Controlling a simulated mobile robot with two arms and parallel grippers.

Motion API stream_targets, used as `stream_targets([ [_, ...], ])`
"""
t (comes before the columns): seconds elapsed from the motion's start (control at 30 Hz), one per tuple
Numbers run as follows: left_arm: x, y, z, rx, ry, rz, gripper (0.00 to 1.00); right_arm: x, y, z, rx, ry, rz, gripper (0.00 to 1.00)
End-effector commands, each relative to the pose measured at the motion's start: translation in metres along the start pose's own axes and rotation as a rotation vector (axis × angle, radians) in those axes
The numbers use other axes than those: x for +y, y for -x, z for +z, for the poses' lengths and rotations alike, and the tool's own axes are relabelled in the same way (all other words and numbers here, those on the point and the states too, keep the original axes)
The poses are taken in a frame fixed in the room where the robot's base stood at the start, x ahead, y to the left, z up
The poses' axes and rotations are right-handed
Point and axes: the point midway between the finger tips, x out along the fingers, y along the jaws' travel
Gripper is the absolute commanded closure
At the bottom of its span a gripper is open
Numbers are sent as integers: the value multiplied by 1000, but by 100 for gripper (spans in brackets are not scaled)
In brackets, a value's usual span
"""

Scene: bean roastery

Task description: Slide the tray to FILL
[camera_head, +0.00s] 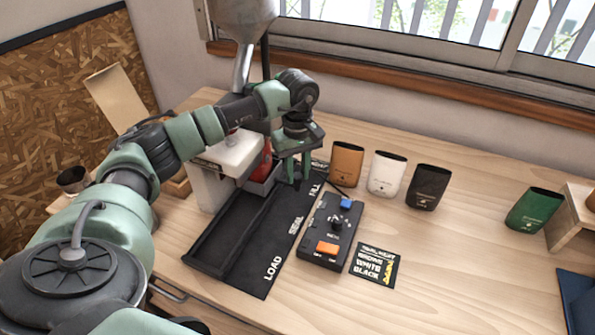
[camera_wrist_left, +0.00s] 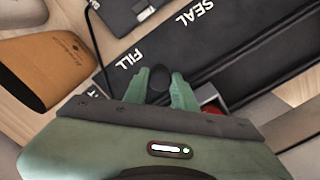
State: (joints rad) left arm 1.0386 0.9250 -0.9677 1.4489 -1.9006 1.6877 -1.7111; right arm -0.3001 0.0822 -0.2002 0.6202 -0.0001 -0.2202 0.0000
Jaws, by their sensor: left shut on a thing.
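The black track (camera_head: 232,262) lies on the bench, with LOAD, SEAL and FILL printed along its right side. A grey tray (camera_head: 262,186) sits at its far end, beside the FILL mark, and a red item (camera_head: 265,162) shows in it, mostly hidden by my arm. My left gripper (camera_head: 291,178) is low at the tray's right side. In the left wrist view, my left gripper (camera_wrist_left: 160,90) is shut on a dark round knob (camera_wrist_left: 158,78), close to the word FILL. My right gripper is not in view.
A control box (camera_head: 332,232) with orange and blue buttons stands right of the track. Brown (camera_head: 346,163), white (camera_head: 387,174) and black (camera_head: 427,187) pouches stand behind it, a green pouch (camera_head: 534,211) farther right. A printed card (camera_head: 374,264) lies in front.

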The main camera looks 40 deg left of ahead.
Motion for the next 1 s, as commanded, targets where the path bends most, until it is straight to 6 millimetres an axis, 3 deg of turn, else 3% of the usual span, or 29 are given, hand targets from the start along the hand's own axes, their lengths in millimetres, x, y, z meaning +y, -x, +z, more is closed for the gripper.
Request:
stream_targets([
  [0.03,0,0,0,0,0,1,71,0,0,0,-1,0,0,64],
  [0.1,0,0,0,0,0,1,52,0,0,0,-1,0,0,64],
  [0.47,0,3,0,1,0,2,52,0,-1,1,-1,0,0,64],
  [1.0,1,75,0,1,0,2,52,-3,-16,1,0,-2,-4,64],
])
